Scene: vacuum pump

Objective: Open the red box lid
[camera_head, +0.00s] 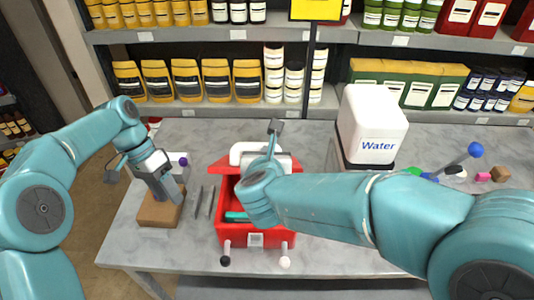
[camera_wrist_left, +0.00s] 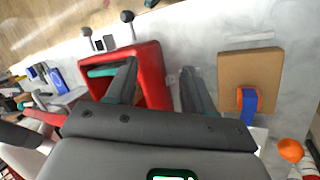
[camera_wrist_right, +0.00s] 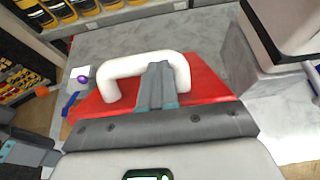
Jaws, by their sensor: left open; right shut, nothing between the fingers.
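The red box (camera_head: 222,232) stands on the table with its front part uncovered; a teal item (camera_head: 237,216) shows inside. Its red lid (camera_head: 311,184) is at the back, appearing raised, with a white handle (camera_head: 240,150). The lid also shows in the right wrist view (camera_wrist_right: 208,88) with the white arched handle (camera_wrist_right: 120,66). My right gripper (camera_wrist_right: 158,66) is shut and empty, its fingertips overlapping the handle bar; I cannot tell whether they touch it. My left gripper (camera_wrist_left: 160,80) is open and empty, beside the box (camera_wrist_left: 152,62), one finger overlapping the box in view.
A wooden block (camera_head: 158,212) with a blue and orange item (camera_wrist_left: 248,100) lies left of the box. A white Water container (camera_head: 372,125) stands behind right. Small coloured objects (camera_head: 484,177) lie at the far right. Stocked shelves (camera_head: 220,110) line the back.

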